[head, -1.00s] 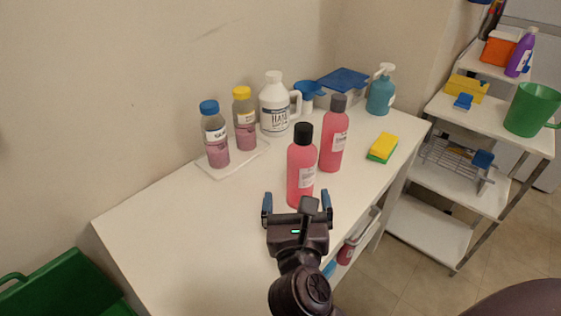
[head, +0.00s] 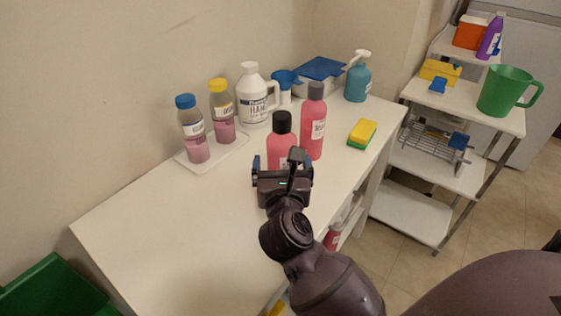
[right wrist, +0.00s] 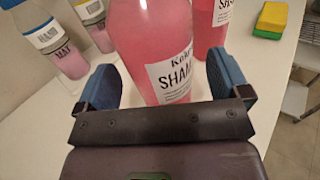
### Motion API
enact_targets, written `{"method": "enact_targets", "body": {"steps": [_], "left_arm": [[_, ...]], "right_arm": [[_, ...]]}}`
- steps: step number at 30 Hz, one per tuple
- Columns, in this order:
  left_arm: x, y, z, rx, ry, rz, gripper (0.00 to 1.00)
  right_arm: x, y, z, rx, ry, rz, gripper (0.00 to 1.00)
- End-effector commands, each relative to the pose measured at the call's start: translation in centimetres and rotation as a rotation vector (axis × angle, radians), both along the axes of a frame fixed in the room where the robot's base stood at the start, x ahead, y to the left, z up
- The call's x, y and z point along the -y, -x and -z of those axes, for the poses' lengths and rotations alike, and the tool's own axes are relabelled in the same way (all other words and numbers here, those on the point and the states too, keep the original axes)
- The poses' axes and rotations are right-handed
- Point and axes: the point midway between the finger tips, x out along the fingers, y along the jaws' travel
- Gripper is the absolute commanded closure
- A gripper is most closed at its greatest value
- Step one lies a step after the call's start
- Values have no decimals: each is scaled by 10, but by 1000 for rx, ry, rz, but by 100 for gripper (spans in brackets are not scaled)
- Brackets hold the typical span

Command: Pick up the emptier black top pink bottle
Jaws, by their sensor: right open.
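Two pink bottles stand upright on the white table. The front one (head: 280,150) has a black cap, and the other (head: 313,135), with a dark grey cap, stands behind it to the right. My right gripper (head: 283,167) is open at the front bottle and hides its lower part. In the right wrist view, the blue fingers stand on both sides of this bottle (right wrist: 135,38), whose label faces me; the second bottle (right wrist: 203,35) is behind. I cannot tell clearly which holds less. My left gripper is not in view.
A tray (head: 232,146) with two part-filled bottles lies to the left on the table (head: 150,215). A white jug (head: 253,98), a teal pump bottle (head: 357,83) and a sponge (head: 362,133) stand around. The table's front left is clear.

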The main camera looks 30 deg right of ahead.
Motion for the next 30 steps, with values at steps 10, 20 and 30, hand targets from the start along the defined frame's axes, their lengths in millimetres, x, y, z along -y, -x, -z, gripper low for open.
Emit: {"method": "enact_targets", "body": {"steps": [10,20,30], "left_arm": [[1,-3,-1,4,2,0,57],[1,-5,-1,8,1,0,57],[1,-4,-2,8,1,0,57]], "right_arm": [[11,-18,0,-1,0,1,6],[11,-17,0,-1,0,0,38],[11,-17,0,-1,1,0,60]]}}
